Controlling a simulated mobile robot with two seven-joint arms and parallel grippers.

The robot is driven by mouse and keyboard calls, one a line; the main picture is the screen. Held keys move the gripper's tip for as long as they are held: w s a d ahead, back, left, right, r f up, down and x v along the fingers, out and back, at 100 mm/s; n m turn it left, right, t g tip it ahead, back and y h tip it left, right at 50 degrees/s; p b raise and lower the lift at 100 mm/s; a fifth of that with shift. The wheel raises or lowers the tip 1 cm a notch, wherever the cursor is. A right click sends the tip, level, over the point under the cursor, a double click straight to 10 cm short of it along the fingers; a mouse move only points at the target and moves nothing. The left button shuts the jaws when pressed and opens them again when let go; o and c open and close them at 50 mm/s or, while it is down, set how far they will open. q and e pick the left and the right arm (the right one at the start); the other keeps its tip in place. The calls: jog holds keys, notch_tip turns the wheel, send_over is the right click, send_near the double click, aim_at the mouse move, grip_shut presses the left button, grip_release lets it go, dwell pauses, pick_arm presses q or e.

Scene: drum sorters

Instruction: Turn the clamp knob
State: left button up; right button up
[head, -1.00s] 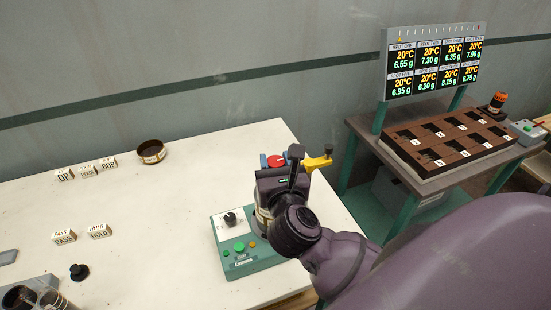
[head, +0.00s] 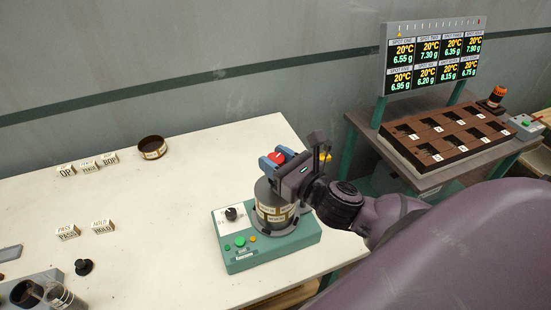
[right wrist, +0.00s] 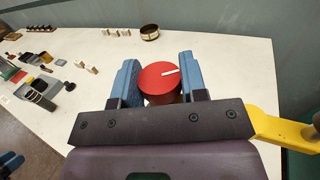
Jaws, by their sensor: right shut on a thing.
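The red clamp knob (head: 278,156) sits on top of the grey drum-like unit (head: 270,196) with cream labels, on a green base (head: 270,250). In the right wrist view the knob (right wrist: 158,76) is round, with a white mark pointing right and slightly up. My right gripper (head: 276,162) has its blue fingers on opposite sides of the knob and is shut on it. The fingers show to the left and right of the knob in the right wrist view. Blue pieces (right wrist: 10,163) at that view's lower left edge may be my left gripper; their opening is unclear.
The base carries a black dial (head: 231,214) and a green button (head: 239,241). A yellow part (head: 325,158) juts out beside my right gripper. A round brown container (head: 152,147) and label blocks (head: 102,226) stand left on the white table (head: 165,200), with clear surface between.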

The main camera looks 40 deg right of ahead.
dwell(0.4)
jog(key=o, duration=0.9)
jog(key=shift+s, duration=0.1)
jog(key=shift+s+d+b, duration=0.3)
jog(key=shift+s+b, duration=0.05)
jog(key=shift+s, duration=1.4)
jog(key=shift+s+d+b, duration=0.35)
jog(key=shift+s, duration=1.4)
jog(key=shift+s+d+b, duration=0.3)
jog(key=shift+s+b, duration=0.05)
jog(key=shift+s, duration=1.4)
